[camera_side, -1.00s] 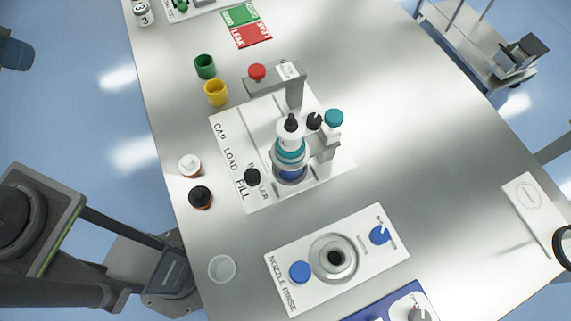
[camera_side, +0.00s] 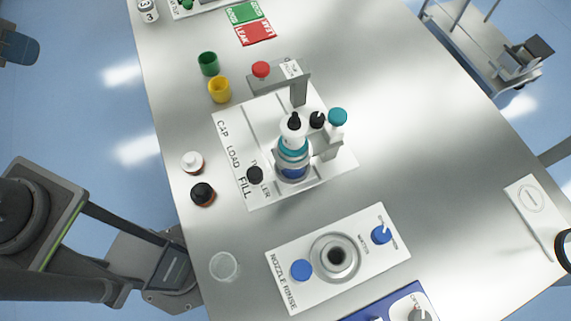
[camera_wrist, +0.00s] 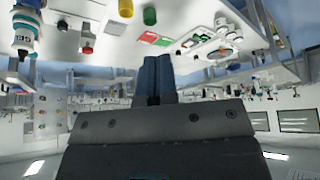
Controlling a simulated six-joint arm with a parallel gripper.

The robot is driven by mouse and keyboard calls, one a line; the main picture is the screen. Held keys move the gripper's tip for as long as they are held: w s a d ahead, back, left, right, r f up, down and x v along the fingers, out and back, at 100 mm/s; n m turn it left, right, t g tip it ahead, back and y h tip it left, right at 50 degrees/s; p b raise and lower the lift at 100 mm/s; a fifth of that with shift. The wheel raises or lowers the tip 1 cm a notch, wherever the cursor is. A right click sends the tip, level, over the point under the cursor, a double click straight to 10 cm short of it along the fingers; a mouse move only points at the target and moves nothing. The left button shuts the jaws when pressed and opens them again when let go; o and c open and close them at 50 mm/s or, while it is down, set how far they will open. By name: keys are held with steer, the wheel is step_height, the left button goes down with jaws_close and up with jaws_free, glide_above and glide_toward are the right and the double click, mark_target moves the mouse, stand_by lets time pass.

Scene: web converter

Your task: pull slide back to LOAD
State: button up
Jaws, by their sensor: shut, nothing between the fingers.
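The white slide station (camera_side: 232,120) stands mid-table in the side view, marked CAP, LOAD and FILL along its left edge. A black knob (camera_side: 254,175) sits beside the FILL mark, probably the slide's handle. A bottle with a teal band and black tip (camera_side: 292,152) stands upright to the right of the knob, roughly in the FILL row. It partly hides the slide track. A bottle also shows at the left edge of the wrist view (camera_wrist: 24,38). My gripper (camera_wrist: 155,62) is shut and empty in the wrist view, apart from everything. The side view does not show it.
Green (camera_side: 208,63) and yellow (camera_side: 219,89) cups stand behind the station. A post with a red button (camera_side: 261,69) rises at its back. White-topped (camera_side: 192,162) and black-topped (camera_side: 202,194) small bottles stand left. The nozzle rinse plate (camera_side: 290,240) lies in front. The table's right side is largely clear.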

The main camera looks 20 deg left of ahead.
steer(key=shift+o, duration=0.7)
steer(key=o, duration=0.8)
steer(key=w+d+f+n+g+h, duration=0.1)
steer(key=d+n, duration=0.1)
steer(key=d, duration=0.2)
steer(key=w+d+f+n+g+h, duration=0.1)
steer(key=w+d+n, duration=0.1)
steer(key=d+n, duration=0.1)
steer(key=w+d+f+n+h, duration=0.1)
steer(key=w+d+f+n, duration=0.1)
steer(key=d+n, duration=0.1)
steer(key=shift+d+g, duration=0.4)
steer(key=shift+d, duration=0.4)
steer(key=shift+c, duration=0.2)
steer(key=shift+o, duration=0.9)
steer(key=d+f+n+g+h, duration=0.1)
steer(key=d+f+n, duration=0.2)
steer(key=d, duration=0.3)
steer(key=shift+w+f+n, duration=0.2)
steer(key=shift+w+n, duration=0.05)
steer(key=shift+n, duration=0.45)
steer(key=n+g, duration=0.2)
steer(key=n, duration=0.3)
glide_toward(254, 172)
steer(key=shift+n, duration=0.3)
steer(key=x, duration=0.9)
steer(key=shift+f, duration=0.1)
steer(key=shift+c, duration=0.2)
jaws_close()
